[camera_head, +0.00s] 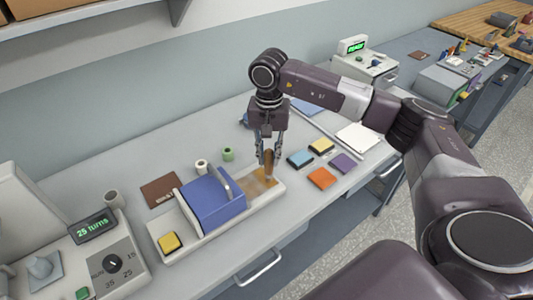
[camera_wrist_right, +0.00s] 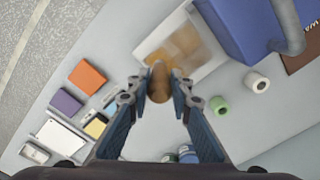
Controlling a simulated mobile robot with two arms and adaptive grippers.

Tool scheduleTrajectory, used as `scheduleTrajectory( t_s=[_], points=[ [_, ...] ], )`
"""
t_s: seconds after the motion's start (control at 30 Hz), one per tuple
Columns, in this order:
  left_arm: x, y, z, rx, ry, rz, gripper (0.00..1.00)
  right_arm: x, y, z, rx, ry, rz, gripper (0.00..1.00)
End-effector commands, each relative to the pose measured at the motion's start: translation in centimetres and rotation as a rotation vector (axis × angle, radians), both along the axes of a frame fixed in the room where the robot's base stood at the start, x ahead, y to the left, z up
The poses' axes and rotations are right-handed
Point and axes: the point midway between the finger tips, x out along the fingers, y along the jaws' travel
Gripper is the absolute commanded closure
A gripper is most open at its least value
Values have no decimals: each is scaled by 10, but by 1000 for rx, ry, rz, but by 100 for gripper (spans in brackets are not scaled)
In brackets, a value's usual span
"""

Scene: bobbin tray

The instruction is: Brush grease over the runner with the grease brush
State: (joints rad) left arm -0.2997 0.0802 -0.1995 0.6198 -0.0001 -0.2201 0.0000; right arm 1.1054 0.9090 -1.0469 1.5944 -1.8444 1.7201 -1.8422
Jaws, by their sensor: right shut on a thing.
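My right gripper (camera_head: 267,158) is shut on the brown handle of the grease brush (camera_head: 268,166) and holds it upright over one end of a white runner (camera_head: 278,189). Amber grease patches (camera_head: 257,183) lie on that end. In the right wrist view, the brush (camera_wrist_right: 159,84) sits between the fingertips (camera_wrist_right: 159,92), with the amber smears (camera_wrist_right: 178,47) just beyond it. The bristles are hidden, so I cannot tell whether they touch the surface. A blue block with a grey handle (camera_head: 210,205) sits on the runner's middle. My left gripper is not in view.
Colored pads, such as the orange one (camera_head: 322,178), lie right of the runner. A green spool (camera_head: 228,154) and white spool (camera_head: 201,166) stand behind it. A winder with a "25 turns" display (camera_head: 94,227) is at left. A brown sheet (camera_head: 161,190) lies near it.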

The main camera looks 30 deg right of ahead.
Motion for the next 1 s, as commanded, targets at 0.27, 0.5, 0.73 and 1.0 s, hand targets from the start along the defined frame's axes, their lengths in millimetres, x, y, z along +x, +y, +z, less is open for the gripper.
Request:
scheduleTrajectory(
  t_s=[0.27,0.5,0.73,1.0],
  points=[
    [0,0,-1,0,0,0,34,-9,-1,0,-1,2,0,100],
    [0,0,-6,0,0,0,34,2,0,-1,0,1,-1,100],
    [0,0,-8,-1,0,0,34,10,0,-1,-1,1,1,100],
    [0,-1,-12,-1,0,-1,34,25,1,0,-1,0,-1,100]
  ],
)
